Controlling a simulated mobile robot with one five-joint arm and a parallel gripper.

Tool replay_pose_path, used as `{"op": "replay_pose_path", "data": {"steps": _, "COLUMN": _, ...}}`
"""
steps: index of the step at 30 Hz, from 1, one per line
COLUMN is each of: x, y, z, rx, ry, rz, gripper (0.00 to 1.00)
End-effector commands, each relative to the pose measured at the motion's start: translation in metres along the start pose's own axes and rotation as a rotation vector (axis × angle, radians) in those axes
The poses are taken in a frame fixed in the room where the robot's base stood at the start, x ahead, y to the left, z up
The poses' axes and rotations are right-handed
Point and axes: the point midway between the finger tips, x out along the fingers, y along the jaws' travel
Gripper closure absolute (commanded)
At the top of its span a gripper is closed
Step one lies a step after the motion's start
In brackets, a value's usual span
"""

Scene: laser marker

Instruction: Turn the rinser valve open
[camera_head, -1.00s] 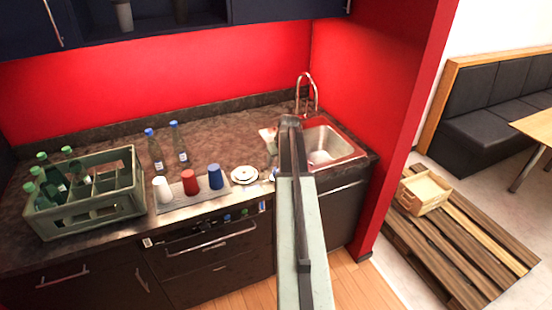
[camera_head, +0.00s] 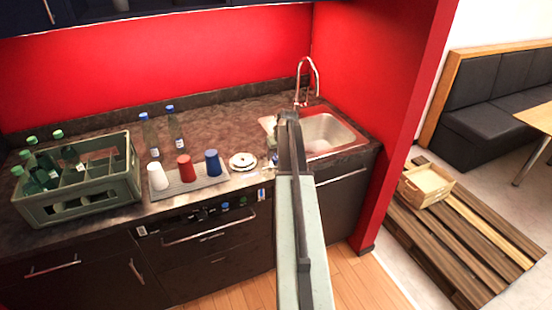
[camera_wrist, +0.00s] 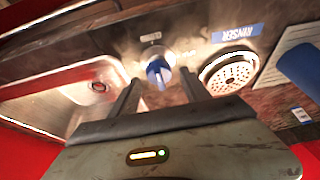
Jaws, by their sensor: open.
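The rinser valve is a blue-and-white knob (camera_wrist: 158,72) in the middle of the wrist view, beside the round rinser grate (camera_wrist: 228,73). A blue RINSER label (camera_wrist: 238,33) lies above the grate, upside down. My gripper (camera_wrist: 160,80) is open, its two dark fingers pointing at the knob, one on each side of it in the picture. I cannot tell whether they touch it. In the head view, the rinser grate (camera_head: 243,161) shows on the counter, while my arm hides most of the valve and my gripper.
The sink (camera_head: 325,133) with its curved faucet (camera_head: 306,75) lies right of the rinser. Left of it stand a blue cup (camera_head: 212,163), a red cup (camera_head: 184,167) and a white cup (camera_head: 157,176) on a mat, two bottles behind, and a green crate (camera_head: 80,200) of bottles.

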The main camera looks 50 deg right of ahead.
Motion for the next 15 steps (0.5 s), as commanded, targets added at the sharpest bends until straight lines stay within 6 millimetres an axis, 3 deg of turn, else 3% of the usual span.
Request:
{"op": "replay_pose_path", "data": {"steps": 1, "x": -0.0006, "y": -0.0003, "z": -0.0002, "rx": 0.0, "ry": 0.0, "rz": 0.0, "gripper": 0.48}}
{"op": "replay_pose_path", "data": {"steps": 6, "x": -0.0006, "y": -0.0006, "z": -0.0003, "rx": -0.001, "ry": 0.0, "rz": 0.0, "gripper": 0.95}}
{"op": "replay_pose_path", "data": {"steps": 7, "x": -0.0006, "y": -0.0007, "z": -0.0003, "rx": -0.001, "ry": 0.0, "rz": -0.001, "gripper": 1.0}}
{"op": "replay_pose_path", "data": {"steps": 8, "x": -0.0018, "y": -0.0085, "z": 0.0027, "rx": -0.004, "ry": 0.0, "rz": -0.002, "gripper": 1.0}}
{"op": "replay_pose_path", "data": {"steps": 15, "x": -0.0002, "y": -0.0049, "z": -0.0005, "rx": 0.018, "ry": -0.002, "rz": 0.006, "gripper": 1.0}}
